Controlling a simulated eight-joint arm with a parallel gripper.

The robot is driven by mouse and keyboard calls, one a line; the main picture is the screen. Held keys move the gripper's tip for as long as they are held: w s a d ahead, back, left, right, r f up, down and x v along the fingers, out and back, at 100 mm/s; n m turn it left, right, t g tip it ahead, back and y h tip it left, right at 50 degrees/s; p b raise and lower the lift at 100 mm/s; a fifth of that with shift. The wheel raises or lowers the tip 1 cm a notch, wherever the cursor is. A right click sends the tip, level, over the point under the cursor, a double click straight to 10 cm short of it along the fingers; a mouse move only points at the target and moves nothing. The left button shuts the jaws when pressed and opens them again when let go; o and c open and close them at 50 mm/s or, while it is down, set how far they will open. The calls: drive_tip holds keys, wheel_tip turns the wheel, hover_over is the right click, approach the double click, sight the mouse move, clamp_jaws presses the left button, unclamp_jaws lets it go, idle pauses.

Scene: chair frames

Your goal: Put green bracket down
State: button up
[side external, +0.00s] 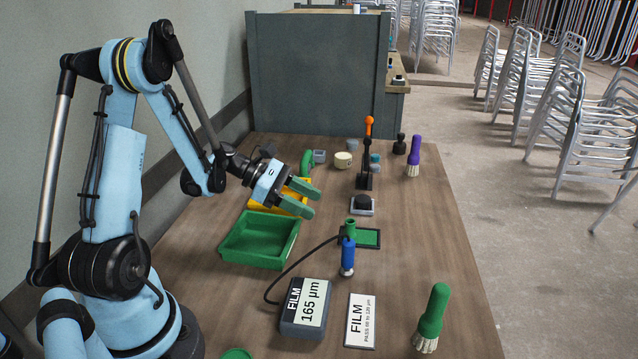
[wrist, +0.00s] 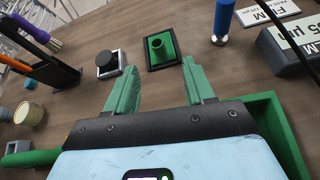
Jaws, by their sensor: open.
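The green bracket (side external: 350,228), a short hollow tube, stands upright on a dark-framed green pad (side external: 371,239). The wrist view shows the bracket (wrist: 160,46) on the pad (wrist: 150,64), just beyond my fingertips. My gripper (side external: 313,201) has green fingers spread apart with nothing between them. It hangs above the table, left of and apart from the bracket. In the wrist view my gripper (wrist: 160,67) shows an empty gap. The blue probe (side external: 347,257) partly covers the bracket's lower part in the side view.
A green tray (side external: 232,257) and a yellow bin (side external: 256,203) are near my gripper. A cabled gauge (side external: 305,310), a film card (side external: 361,320) and a green brush (side external: 432,315) are at the front. A black lever with an orange knob (side external: 369,126) stands behind the pad. The table's right side is mostly clear.

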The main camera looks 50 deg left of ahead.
drive_tip(key=s+d+r+m+y, duration=0.4)
drive_tip(key=d+m, duration=0.1)
drive_tip(key=m, duration=0.7)
drive_tip(key=s+d+r+m+g+y, duration=0.1)
drive_tip(key=s+d+r+m+y, duration=0.2)
drive_tip(key=m, duration=1)
drive_tip(key=d+y, duration=0.2)
drive_tip(key=d, duration=0.1)
drive_tip(key=shift+s+d+r+g, duration=0.3)
drive_tip(key=shift+s+r, duration=0.1)
